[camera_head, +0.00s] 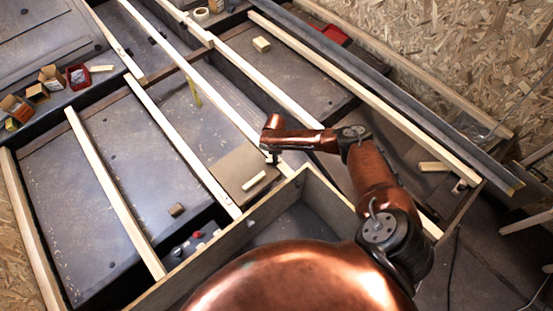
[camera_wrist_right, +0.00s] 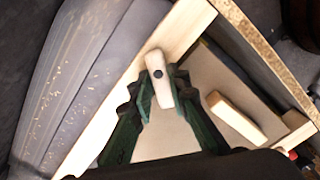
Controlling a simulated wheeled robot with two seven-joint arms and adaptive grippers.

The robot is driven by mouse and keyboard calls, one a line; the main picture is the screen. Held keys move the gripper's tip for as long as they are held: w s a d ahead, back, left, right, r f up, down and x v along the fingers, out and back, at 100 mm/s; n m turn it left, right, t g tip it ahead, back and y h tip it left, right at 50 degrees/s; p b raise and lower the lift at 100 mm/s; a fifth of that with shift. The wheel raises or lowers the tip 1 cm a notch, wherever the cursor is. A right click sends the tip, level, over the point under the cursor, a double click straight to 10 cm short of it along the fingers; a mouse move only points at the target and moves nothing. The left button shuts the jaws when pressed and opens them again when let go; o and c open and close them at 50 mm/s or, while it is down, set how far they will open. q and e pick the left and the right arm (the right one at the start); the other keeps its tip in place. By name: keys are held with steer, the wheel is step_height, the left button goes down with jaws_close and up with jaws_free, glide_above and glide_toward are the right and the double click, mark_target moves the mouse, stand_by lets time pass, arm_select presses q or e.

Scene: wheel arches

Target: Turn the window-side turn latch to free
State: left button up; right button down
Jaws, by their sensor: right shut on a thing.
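A small pale wooden turn latch (camera_wrist_right: 158,80) with a dark round pivot sits at the edge of a tan panel (camera_wrist_right: 165,140), by a light batten (camera_wrist_right: 187,28), in the right wrist view. My right gripper (camera_wrist_right: 160,94) has its green fingers on both sides of this latch, shut on it. In the head view my right gripper (camera_head: 272,158) is at the upper right corner of the panel (camera_head: 232,170) and hides the latch there. A second pale wooden piece (camera_wrist_right: 237,117) lies on the panel, also seen in the head view (camera_head: 254,181). My left gripper is not in view.
Light battens (camera_head: 180,145) run across the grey floor. A wooden-edged box frame (camera_head: 250,225) stands close in front of the panel. Small open boxes (camera_head: 52,76) stand at the left.

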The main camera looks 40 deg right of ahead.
steer(key=shift+a+m, duration=0.1)
steer(key=shift+m, duration=0.4)
steer(key=m+p, duration=0.2)
steer(key=m, duration=0.3)
steer(key=shift+w+p, duration=0.1)
steer(key=shift+p, duration=0.2)
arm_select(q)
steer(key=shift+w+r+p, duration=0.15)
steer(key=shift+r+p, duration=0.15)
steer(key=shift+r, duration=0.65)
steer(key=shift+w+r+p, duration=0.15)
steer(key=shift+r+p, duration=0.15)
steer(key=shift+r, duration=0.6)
arm_select(e)
steer(key=shift+w+d+m, duration=0.1)
steer(key=shift+d+m, duration=0.05)
steer(key=shift+m, duration=1)
steer(key=shift+d+m, duration=0.15)
steer(key=shift+m, duration=1)
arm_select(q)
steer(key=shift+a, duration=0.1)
arm_select(e)
steer(key=c, duration=1.8)
jaws_free()
steer(key=shift+c, duration=0.2)
steer(key=shift+d, duration=0.1)
step_height(320, 180, up, 12)
